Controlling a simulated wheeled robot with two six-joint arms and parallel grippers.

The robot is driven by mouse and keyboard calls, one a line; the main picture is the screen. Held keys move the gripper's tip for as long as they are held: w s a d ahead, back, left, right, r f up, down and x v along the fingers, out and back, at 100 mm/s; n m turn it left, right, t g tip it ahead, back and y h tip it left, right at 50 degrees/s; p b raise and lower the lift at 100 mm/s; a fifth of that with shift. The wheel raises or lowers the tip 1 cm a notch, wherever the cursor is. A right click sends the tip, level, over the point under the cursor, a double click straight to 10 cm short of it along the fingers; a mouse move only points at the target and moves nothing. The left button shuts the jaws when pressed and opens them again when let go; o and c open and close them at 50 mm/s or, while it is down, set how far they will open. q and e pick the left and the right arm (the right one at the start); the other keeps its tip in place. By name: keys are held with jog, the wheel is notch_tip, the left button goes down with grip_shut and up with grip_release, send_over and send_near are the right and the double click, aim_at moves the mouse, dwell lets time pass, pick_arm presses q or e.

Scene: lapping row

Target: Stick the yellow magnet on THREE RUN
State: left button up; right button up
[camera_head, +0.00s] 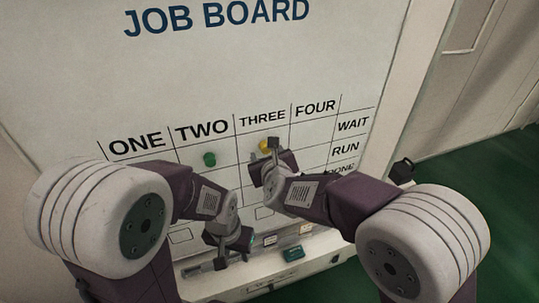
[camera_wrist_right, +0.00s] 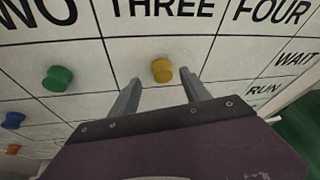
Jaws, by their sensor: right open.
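The yellow magnet (camera_head: 265,146) sits on the white job board (camera_head: 215,65) under THREE, in the row that lines up with WAIT. The right wrist view shows this yellow magnet (camera_wrist_right: 162,70) just beyond my fingertips. My right gripper (camera_head: 271,162) is at the board just below it; in its wrist view the gripper (camera_wrist_right: 156,80) has its fingers apart, one on each side of the magnet. Contact cannot be told. The RUN label (camera_head: 345,149) is one row below WAIT; my right arm partly hides the THREE RUN cell. My left gripper (camera_head: 217,250) is lower, near the board's ledge, its fingers apart and seemingly empty.
A green magnet (camera_head: 210,159) is under TWO in the WAIT row. A blue magnet (camera_wrist_right: 14,120) and an orange one (camera_wrist_right: 13,149) are farther left in the wrist view. A ledge (camera_head: 325,247) below the board carries small items, with a teal block (camera_head: 292,254).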

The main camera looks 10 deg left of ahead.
jog(key=shift+w+f, duration=0.1)
jog(key=shift+w, duration=0.55)
jog(key=shift+w+a+f+p, duration=0.1)
jog(key=shift+w+f+p, duration=0.2)
jog(key=shift+w, duration=0.15)
jog(key=shift+a, duration=0.15)
jog(key=shift+s, duration=0.1)
jog(key=shift+c, duration=1.2)
grip_shut()
jog(key=shift+s+b, duration=0.25)
jog(key=shift+b, duration=0.1)
jog(key=shift+s+d+b, duration=0.6)
jog(key=shift+s+d, duration=0.25)
jog(key=shift+s, duration=0.1)
